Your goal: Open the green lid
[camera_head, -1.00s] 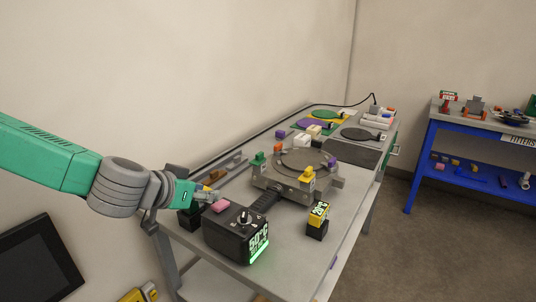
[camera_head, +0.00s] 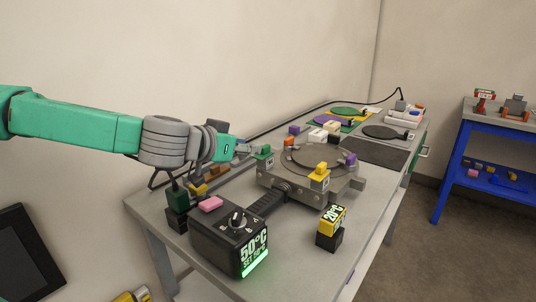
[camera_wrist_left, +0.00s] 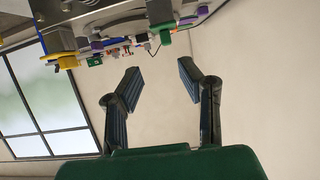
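A green block (camera_head: 263,153) sits at the left edge of the grey heating device (camera_head: 315,182) on the cart. A flat green disc (camera_head: 348,112) lies farther back; I cannot tell which of the two is the green lid. My left gripper (camera_head: 246,149) is just left of the green block in the head view. In the left wrist view its two fingers (camera_wrist_left: 154,83) are spread with nothing between them. A green part (camera_wrist_left: 163,27) shows above and beyond the fingertips there. Contact with the green block cannot be made out. My right gripper is not in view.
A black box with a 50°C display (camera_head: 232,238) and pink button stands in front, with a small yellow 20°C block (camera_head: 332,220) to its right. Orange, yellow and purple blocks sit around the device. A blue table (camera_head: 455,165) stands right.

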